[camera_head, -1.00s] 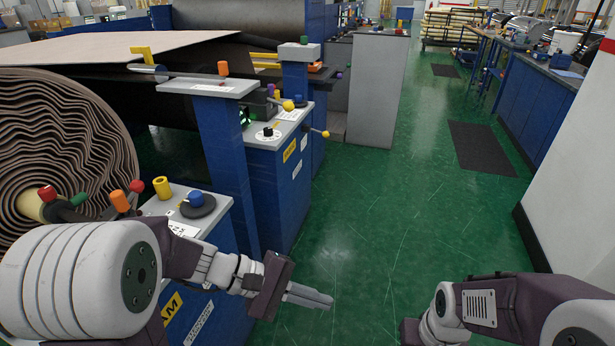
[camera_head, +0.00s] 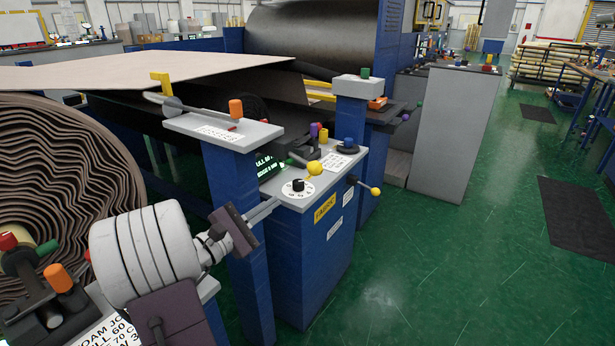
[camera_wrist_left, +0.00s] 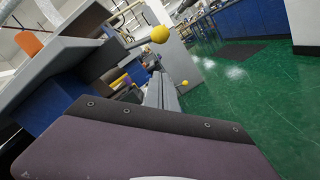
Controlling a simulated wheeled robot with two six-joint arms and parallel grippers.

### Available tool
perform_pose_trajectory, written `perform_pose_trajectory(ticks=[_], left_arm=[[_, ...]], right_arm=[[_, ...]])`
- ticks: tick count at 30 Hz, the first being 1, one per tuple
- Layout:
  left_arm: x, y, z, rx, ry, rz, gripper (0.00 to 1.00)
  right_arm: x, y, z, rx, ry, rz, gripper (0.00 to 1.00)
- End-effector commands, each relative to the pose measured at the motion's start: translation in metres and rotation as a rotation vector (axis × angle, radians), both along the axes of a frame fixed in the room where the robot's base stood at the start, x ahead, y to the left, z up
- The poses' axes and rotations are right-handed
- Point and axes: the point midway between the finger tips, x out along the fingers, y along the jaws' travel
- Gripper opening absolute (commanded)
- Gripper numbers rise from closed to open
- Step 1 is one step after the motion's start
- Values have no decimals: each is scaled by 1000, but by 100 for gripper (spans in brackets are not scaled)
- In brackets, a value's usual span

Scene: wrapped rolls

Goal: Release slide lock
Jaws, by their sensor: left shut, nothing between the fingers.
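My left gripper (camera_head: 275,204) is shut and empty, its fingers pointing right in front of the grey control panel (camera_head: 308,201) of the blue cabinet. In the left wrist view its thin fingers (camera_wrist_left: 160,85) stretch away from me, with a yellow ball knob (camera_wrist_left: 160,34) above them. That panel has a yellow ball-ended lever (camera_head: 314,168), a black dial (camera_head: 297,185) and a lit display. A second yellow ball lever (camera_head: 375,191) sticks out of the cabinet's right side. I cannot tell which control is the slide lock. My right gripper is out of view.
A blue post with a grey top (camera_head: 223,130) and orange knob (camera_head: 236,108) stands close to my left arm. A large wound roll (camera_head: 60,180) is at the left. A grey cabinet (camera_head: 455,135) stands behind. Green floor (camera_head: 450,260) is open at the right.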

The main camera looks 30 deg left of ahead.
Motion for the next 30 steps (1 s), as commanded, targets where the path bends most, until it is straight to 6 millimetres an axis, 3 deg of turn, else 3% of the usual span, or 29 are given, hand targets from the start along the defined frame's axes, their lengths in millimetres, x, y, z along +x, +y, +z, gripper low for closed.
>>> perform_pose_trajectory(ticks=[4,16,30], left_arm=[[-8,15,-2,-2,2,42,0],[-2,15,-2,-1,3,44,0],[92,-2,6,-2,3,39,0]], right_arm=[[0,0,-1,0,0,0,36],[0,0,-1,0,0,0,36],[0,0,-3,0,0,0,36]])
